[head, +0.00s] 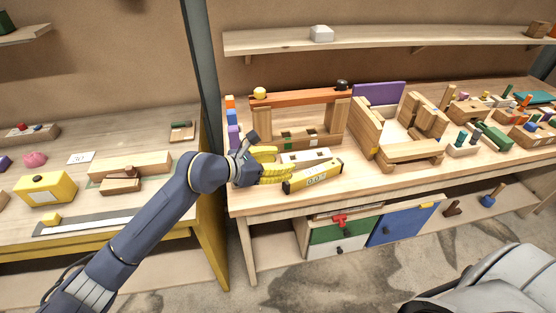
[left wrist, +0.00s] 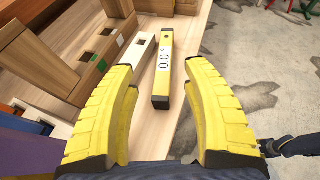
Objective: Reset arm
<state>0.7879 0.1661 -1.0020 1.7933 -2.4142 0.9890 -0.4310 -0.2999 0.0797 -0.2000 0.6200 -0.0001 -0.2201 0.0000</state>
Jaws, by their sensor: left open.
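My left gripper (head: 274,167) has yellow padded fingers and reaches over the front left of the right-hand workbench in the head view. In the left wrist view its two fingers (left wrist: 168,110) are spread wide with nothing between their tips. A yellow level (head: 313,176) with a white display lies just beyond the fingertips, near the bench's front edge. The level also shows in the left wrist view (left wrist: 163,75), ahead of the open fingers. A white block with a dark square opening (left wrist: 136,62) lies beside it. My right gripper is not in view.
A wooden frame with an orange-brown top beam (head: 300,96) stands behind the gripper. Wooden assemblies (head: 410,152) and small coloured parts crowd the bench to the right. A dark post (head: 201,70) stands between the two benches. Drawers (head: 345,232) sit below the bench.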

